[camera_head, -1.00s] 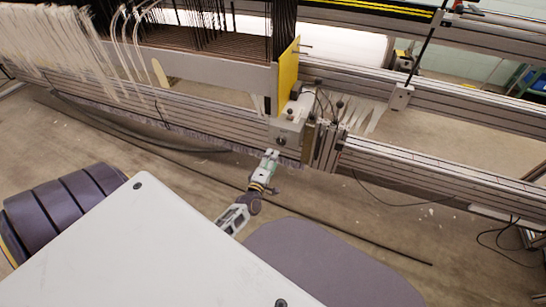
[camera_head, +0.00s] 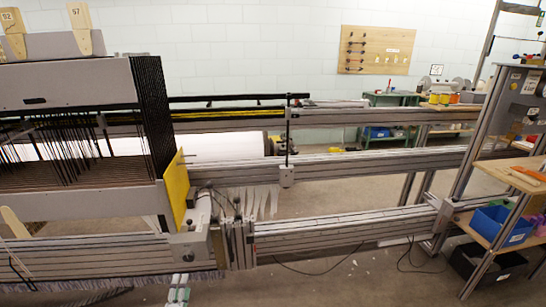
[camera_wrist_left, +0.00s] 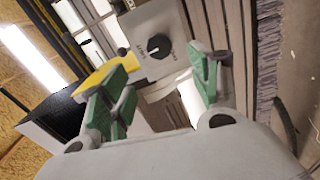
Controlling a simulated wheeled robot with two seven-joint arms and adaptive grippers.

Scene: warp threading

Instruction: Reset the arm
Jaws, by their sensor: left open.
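My left gripper (camera_head: 178,291) shows at the bottom edge of the head view, just below the metal block (camera_head: 190,246) at the end of the loom's front beam. In the left wrist view its green-padded fingers (camera_wrist_left: 160,82) are spread apart with nothing between them. A grey box with a black knob (camera_wrist_left: 159,45) lies beyond the fingertips. Most of my left arm is out of the head view. My right gripper is in neither view.
The loom's long rails (camera_head: 340,230) run across the head view. A yellow plate (camera_head: 176,190) stands above the block. At the right are a shelf with a blue bin (camera_head: 500,226) and a black bin (camera_head: 487,266). Floor is open between the rails.

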